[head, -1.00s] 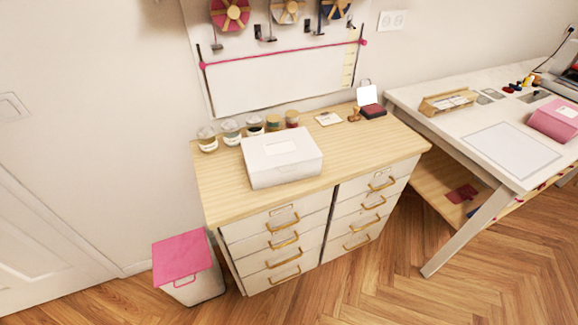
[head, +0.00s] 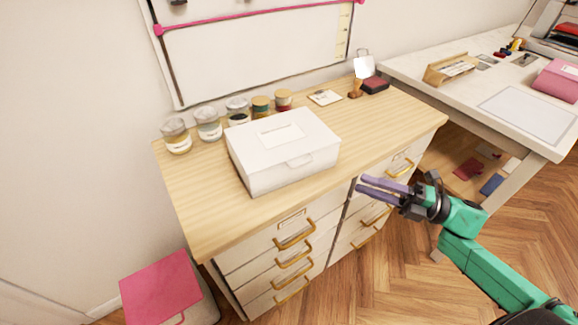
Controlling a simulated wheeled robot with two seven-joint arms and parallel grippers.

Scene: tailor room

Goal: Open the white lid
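A white box with a white lid (head: 265,135) sits on the wooden top of the drawer cabinet. The lid is closed, with a pale label on top and a small handle (head: 300,161) at its front edge. My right gripper (head: 362,186) is in front of the cabinet, to the right of and lower in the picture than the box, clear of the lid. Its two purple fingers point left with a small gap between them and nothing in it. My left gripper is not in view.
Several jars (head: 208,124) stand behind the box. A dark red ink pad (head: 374,86) lies at the back right. The cabinet top (head: 200,215) is bare left of the box. A pink-lidded bin (head: 160,290) stands at lower left, and a white desk (head: 470,85) at right.

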